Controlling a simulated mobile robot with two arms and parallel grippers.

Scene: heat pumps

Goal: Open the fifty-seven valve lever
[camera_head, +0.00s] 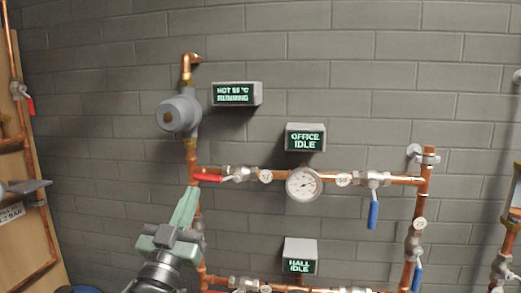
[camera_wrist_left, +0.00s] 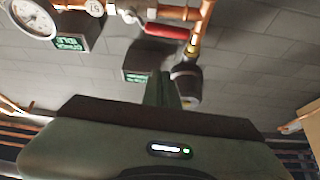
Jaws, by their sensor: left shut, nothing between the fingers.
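The valve with a round tag that reads 57 (camera_head: 265,176) sits on the upper horizontal copper pipe. Its red lever (camera_head: 208,178) points left along the pipe, towards the vertical pipe under the pump. The lever also shows in the left wrist view (camera_wrist_left: 167,31), above the fingers. My left gripper (camera_head: 188,197) is shut and empty. Its fingertips are just below the left end of the red lever in the head view; I cannot tell whether they touch it. The shut fingers also show in the left wrist view (camera_wrist_left: 164,90). My right gripper is not in view.
A round gauge (camera_head: 304,184) and a blue lever (camera_head: 373,215) hanging down are farther right on the pipe. A grey pump (camera_head: 179,113) stands out above the lever. Signs (camera_head: 305,137) are on the wall. A lower pipe (camera_head: 290,289) crosses below.

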